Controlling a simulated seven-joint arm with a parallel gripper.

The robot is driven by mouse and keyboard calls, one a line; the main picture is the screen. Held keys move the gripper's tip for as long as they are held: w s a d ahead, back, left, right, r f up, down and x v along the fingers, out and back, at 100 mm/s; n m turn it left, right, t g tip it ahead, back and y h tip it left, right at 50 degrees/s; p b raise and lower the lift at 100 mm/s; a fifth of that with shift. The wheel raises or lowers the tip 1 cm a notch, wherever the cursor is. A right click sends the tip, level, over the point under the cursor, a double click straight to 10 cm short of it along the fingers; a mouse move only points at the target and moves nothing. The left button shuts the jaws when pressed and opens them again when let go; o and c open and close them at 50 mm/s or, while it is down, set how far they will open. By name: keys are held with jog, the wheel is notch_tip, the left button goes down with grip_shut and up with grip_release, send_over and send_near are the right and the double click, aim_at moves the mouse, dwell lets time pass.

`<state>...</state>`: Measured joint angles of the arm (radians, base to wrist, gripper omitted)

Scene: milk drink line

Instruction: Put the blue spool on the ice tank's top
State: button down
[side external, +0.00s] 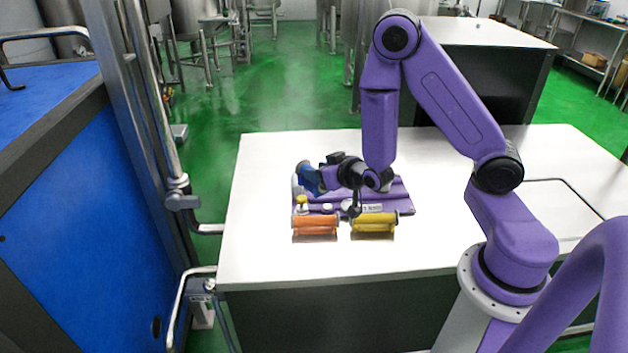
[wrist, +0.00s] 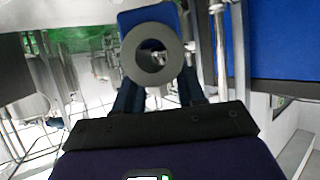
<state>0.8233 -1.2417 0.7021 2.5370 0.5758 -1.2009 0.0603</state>
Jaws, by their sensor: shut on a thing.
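The blue spool (side external: 307,178) is at the end of my arm in the side view, over the back left of a purple tray. My gripper (side external: 321,180) is shut on it, its fingers partly hidden. In the wrist view a grey ring-shaped face (wrist: 133,66) shows between the fingers, apparently the spool's end. A large blue box with a flat blue top (side external: 50,85) stands at the far left, apparently the ice tank. The spool is well to the right of it, above the white table.
The purple tray (side external: 400,196) lies on the white table (side external: 430,245). An orange spool (side external: 316,222) and a yellow spool (side external: 374,220) lie at its front edge. A metal post with rails (side external: 150,110) stands between the table and the blue box. The table's front is clear.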

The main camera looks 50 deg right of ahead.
jog(key=s+d+f+m+g+h, duration=0.4)
jog(key=s+d+f+m+h, duration=0.15)
jog(key=s+d, duration=0.45)
jog(key=s+d+f+m+g+h, duration=0.4)
jog(key=s+d+f+m, duration=0.3)
jog(key=d, duration=0.6)
jog(key=shift+n, duration=0.55)
jog(key=shift+s+a+f, duration=0.1)
jog(key=shift+s+f, duration=0.05)
jog(key=shift+f, duration=0.95)
jog(key=shift+s+f, duration=0.15)
jog(key=shift+f, duration=0.9)
jog(key=shift+s+a+f, duration=0.1)
jog(key=shift+s+f, duration=0.05)
jog(key=shift+f, duration=0.95)
jog(key=shift+f, duration=0.6)
jog(key=c, duration=0.6)
grip_release()
